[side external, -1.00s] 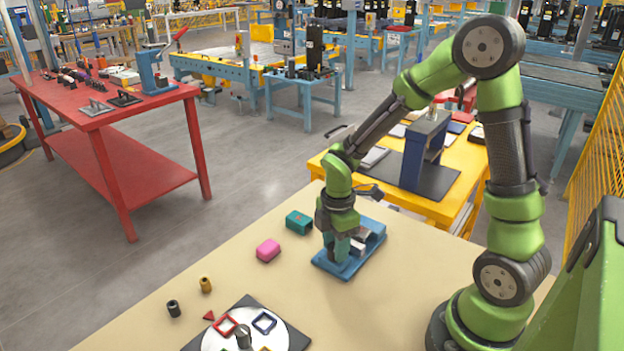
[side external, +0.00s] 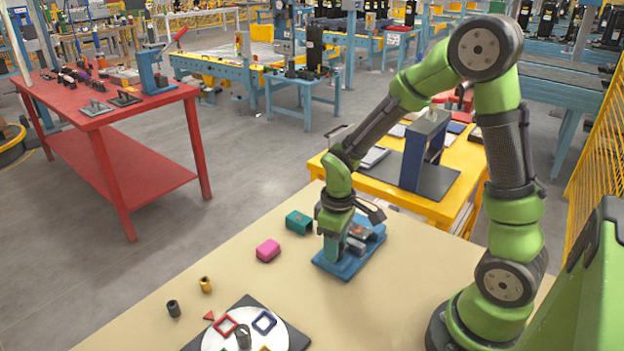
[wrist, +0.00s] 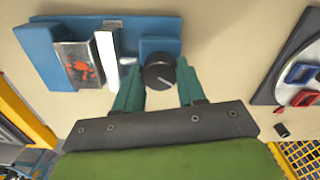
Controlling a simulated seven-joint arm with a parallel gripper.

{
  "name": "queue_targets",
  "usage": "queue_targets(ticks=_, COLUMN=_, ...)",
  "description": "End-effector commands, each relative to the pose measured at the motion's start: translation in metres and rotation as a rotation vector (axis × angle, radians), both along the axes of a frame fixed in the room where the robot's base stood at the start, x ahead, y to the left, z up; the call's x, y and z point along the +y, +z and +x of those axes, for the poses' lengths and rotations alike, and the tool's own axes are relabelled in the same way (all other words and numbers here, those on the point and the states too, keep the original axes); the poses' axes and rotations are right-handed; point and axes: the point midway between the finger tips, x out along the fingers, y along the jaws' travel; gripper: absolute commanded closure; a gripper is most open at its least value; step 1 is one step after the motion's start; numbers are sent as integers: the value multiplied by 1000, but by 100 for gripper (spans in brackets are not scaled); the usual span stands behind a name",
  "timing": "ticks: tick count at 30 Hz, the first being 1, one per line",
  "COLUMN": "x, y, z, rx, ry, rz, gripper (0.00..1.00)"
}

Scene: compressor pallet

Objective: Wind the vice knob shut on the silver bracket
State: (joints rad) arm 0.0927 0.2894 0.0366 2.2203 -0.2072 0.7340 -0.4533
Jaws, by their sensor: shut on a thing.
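The blue vice (side external: 345,265) stands on the beige table; its base also shows in the wrist view (wrist: 140,25). The black round knob (wrist: 160,72) with a pale line on its face is at its right end there. My gripper (wrist: 160,76) is shut on the knob, one green finger on each side. The silver bracket (wrist: 78,62), with a red mark, lies in the vice between the blue end block and the white jaw plate (wrist: 107,58). The plate is very close to the bracket; I cannot tell if they touch. In the side view my gripper (side external: 333,255) hides the knob.
A pink block (side external: 268,251) and a teal block (side external: 299,222) lie left of the vice. A black and a yellow cylinder stand nearer the front left. A dark plate with a white disc (side external: 215,342) and coloured shapes is at the front. The table right of the vice is clear.

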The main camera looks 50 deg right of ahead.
Motion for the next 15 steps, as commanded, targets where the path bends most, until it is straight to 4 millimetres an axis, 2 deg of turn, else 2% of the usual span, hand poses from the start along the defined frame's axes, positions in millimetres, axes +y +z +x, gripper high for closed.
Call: queue_targets(ticks=15, x=0, y=1, z=0, rx=1, ry=-492, rz=0, gripper=91)
